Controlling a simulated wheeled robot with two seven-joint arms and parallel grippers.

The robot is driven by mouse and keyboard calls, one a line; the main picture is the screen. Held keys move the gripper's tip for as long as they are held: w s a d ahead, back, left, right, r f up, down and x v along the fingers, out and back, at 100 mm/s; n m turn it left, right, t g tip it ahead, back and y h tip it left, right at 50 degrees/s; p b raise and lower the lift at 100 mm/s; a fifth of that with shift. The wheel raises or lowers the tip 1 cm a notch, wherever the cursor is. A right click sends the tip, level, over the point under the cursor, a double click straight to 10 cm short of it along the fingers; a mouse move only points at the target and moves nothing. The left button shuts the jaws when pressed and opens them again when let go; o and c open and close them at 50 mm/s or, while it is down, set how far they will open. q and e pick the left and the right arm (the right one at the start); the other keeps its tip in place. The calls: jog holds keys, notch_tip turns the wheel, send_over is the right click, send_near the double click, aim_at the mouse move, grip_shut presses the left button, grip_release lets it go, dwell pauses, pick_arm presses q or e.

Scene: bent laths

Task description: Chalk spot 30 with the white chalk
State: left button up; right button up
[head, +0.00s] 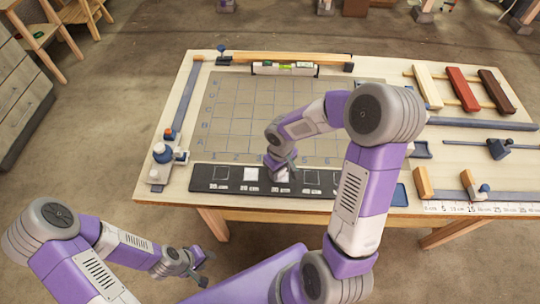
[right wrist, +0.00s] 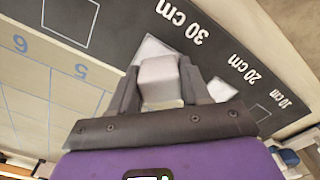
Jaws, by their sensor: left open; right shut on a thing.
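The white chalk (right wrist: 158,72) is a pale block held between the fingers of my right gripper (head: 281,174), which is shut on it. The gripper is low over the black strip (head: 203,180) at the table's front. In the right wrist view, spot 30 (right wrist: 148,48) shows white beside the chalk, next to its "30 cm" label; the chalk hides part of it. I cannot tell whether the chalk touches the strip. Spot 20 (head: 251,174) is filled white. Spot 40 (head: 312,177) is only an outline. My left gripper (head: 203,268) is open and empty before the table.
A grey gridded board (head: 232,115) lies behind the strip. A spirit level (head: 285,69) and wooden bar lie at the back. Coloured laths (head: 462,88), a dark clamp (head: 499,148) and a ruler (head: 500,209) are at right.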

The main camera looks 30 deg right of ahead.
jog(key=shift+w+a, duration=0.35)
jog(key=shift+a, duration=0.35)
jog(key=r, duration=0.1)
jog(key=r+p, duration=0.1)
jog(key=r, duration=0.1)
jog(key=shift+w+a+r, duration=0.2)
jog(key=shift+a+r, duration=0.1)
jog(key=shift+a, duration=0.1)
jog(key=shift+s+r+p, duration=0.1)
jog(key=shift+r+p, duration=0.3)
jog(key=shift+p, duration=0.1)
jog(key=shift+r+p, duration=0.6)
jog(key=shift+r, duration=0.1)
jog(key=shift+r+p, duration=0.95)
jog(key=shift+r, duration=0.35)
